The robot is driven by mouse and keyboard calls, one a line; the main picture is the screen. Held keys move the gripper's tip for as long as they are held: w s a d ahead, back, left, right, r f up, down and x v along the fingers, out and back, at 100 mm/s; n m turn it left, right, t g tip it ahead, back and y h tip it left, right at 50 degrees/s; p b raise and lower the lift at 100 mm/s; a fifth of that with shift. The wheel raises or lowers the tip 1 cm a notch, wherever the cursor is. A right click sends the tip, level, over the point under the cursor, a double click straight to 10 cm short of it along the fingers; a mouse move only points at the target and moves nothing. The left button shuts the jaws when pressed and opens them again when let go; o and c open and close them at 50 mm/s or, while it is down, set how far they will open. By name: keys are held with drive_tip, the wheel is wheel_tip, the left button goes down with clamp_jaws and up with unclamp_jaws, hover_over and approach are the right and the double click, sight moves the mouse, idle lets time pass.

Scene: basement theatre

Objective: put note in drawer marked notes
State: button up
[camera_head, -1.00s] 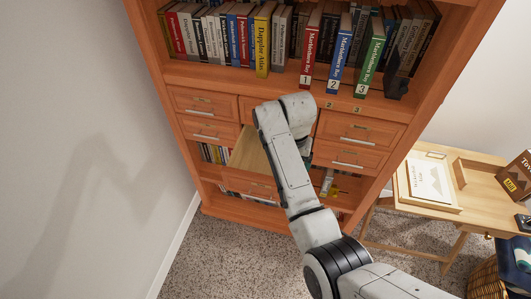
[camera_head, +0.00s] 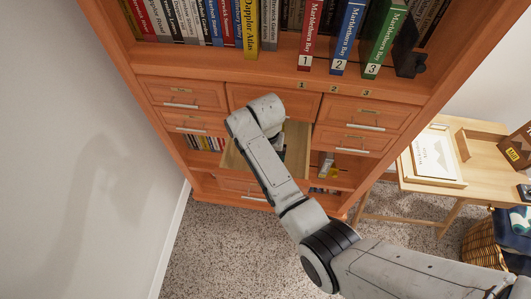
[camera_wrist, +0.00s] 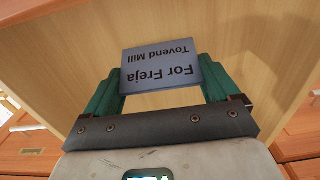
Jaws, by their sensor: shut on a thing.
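The note is a small blue-grey card (camera_wrist: 161,66) printed "For Freja" and "Tovend Mill", upside down in the wrist view. My gripper (camera_wrist: 160,82) is shut on it, one green finger at each side. Pale wood fills the wrist view behind the card. In the head view an open drawer (camera_head: 297,150) in the middle of the bookcase shows its pale wooden inside. My arm covers part of it, and my gripper is mostly hidden there. I cannot read this drawer's label or tell whether the card is below its rim.
Closed drawers with pale handles flank the open one, such as the upper left drawer (camera_head: 183,95) and upper right drawer (camera_head: 366,113). Books (camera_head: 250,25) fill the shelf above. A small wooden table (camera_head: 476,165) stands at right, with a basket (camera_head: 483,243) below. Carpet (camera_head: 215,250) lies clear in front.

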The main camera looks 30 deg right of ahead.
drive_tip(key=shift+s+f+b, duration=0.15)
drive_tip(key=shift+f+b, duration=0.15)
drive_tip(key=shift+f, duration=0.15)
drive_tip(key=shift+f, duration=0.15)
drive_tip(key=o, duration=0.7)
drive_tip(key=shift+o, duration=0.2)
wheel_tip(320, 180, up, 12)
drive_tip(key=shift+r, duration=0.2)
